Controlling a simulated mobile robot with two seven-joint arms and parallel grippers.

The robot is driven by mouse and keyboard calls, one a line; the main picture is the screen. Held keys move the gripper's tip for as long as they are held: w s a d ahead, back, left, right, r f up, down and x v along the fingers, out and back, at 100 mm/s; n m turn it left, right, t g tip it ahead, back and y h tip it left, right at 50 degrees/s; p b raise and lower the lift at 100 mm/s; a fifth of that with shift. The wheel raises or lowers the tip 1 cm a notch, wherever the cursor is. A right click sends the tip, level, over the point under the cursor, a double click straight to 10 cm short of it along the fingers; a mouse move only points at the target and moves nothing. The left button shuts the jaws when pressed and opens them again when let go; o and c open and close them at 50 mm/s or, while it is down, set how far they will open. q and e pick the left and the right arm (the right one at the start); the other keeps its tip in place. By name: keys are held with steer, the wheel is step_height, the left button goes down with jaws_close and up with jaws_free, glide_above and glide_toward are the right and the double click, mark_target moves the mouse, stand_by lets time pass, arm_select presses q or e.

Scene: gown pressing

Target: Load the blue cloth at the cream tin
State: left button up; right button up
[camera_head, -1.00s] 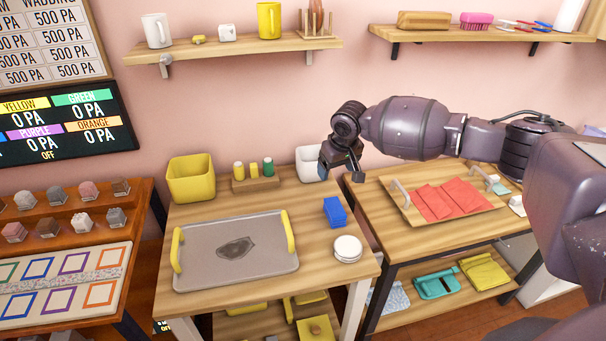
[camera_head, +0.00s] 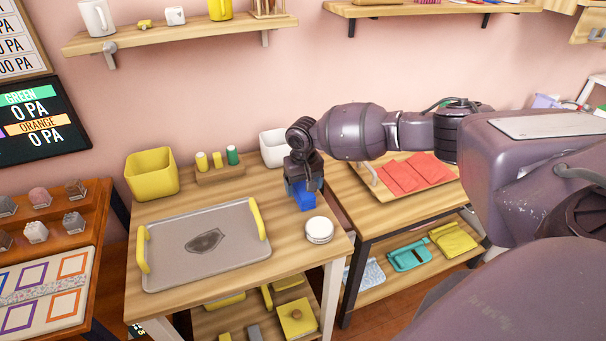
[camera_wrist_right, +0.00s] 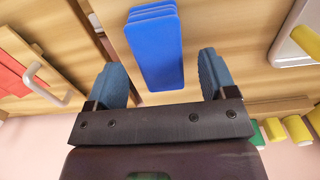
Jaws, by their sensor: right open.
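The blue cloth (camera_head: 301,196) is a small stack of flat blue pieces on the middle wooden table, near its right edge. My right gripper (camera_head: 304,186) is just above it and hides part of it. In the right wrist view the blue cloth (camera_wrist_right: 155,48) shows between and beyond the two open fingers of the gripper (camera_wrist_right: 161,78), with gaps on both sides. A round whitish tin (camera_head: 319,230), which looks like the cream tin, stands in front of the cloth. My left gripper is not in view.
A grey tray (camera_head: 182,262) with yellow handles and a dark patch covers the table's left part. Behind are a yellow bin (camera_head: 152,176), several small bottles (camera_head: 217,160) and a white container (camera_head: 273,148). Red cloths (camera_head: 415,172) lie on a tray at the right.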

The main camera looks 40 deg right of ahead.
mark_target(304, 189)
steer(key=shift+f, duration=1)
steer(key=shift+c, duration=0.3)
steer(key=c, duration=1)
steer(key=shift+r, duration=0.45)
steer(key=shift+r+p, duration=1.25)
steer(key=shift+r, duration=0.15)
steer(key=shift+r+p, duration=1.05)
steer(key=shift+r, duration=0.15)
